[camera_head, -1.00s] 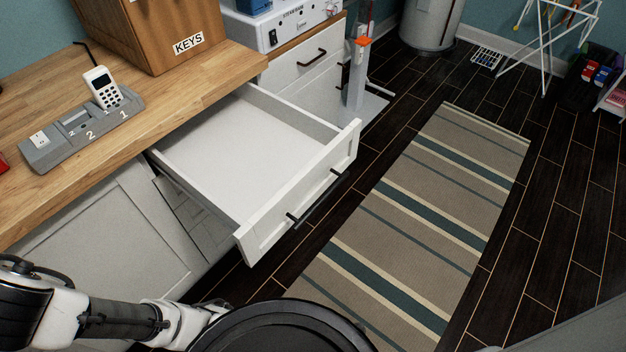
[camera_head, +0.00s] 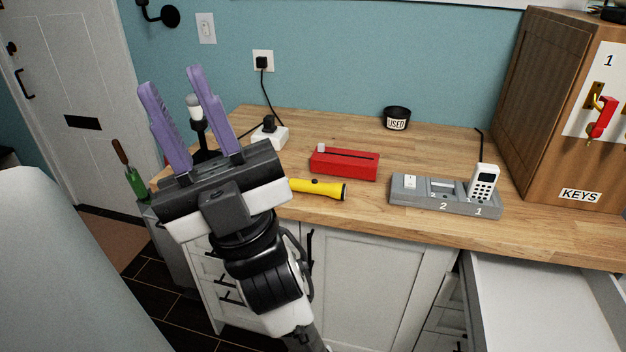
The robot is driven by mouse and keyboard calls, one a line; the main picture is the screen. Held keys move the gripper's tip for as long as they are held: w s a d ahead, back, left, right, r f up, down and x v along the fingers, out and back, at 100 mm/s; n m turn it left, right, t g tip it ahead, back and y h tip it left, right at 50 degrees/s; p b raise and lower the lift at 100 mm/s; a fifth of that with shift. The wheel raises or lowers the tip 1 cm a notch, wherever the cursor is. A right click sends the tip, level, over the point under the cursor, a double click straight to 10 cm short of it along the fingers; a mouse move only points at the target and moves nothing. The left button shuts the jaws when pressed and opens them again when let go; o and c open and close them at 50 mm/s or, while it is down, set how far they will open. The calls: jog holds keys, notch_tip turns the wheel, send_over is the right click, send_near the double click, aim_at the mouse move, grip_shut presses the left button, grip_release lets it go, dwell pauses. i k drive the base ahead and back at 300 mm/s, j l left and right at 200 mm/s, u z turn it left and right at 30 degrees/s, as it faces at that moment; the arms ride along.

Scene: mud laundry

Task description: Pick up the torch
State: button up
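A yellow torch with a black head (camera_head: 322,189) lies on its side on the wooden countertop, near the front edge. Its left end is hidden behind my gripper. My gripper (camera_head: 168,84) has two purple fingers that point up and stand clearly apart, with nothing held between them. It is in front of and to the left of the torch. The fingers do not touch the torch.
Behind the torch lies a red box (camera_head: 344,164). To its right is a grey numbered dock (camera_head: 423,196) with a white handset (camera_head: 484,182). A black "USED" cup (camera_head: 397,118), a white socket block (camera_head: 270,136) and a wooden key cabinet (camera_head: 540,95) also stand there. An open drawer (camera_head: 540,310) juts out at right.

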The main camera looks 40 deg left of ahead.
aim_at(338, 190)
jog(key=u, duration=1.1)
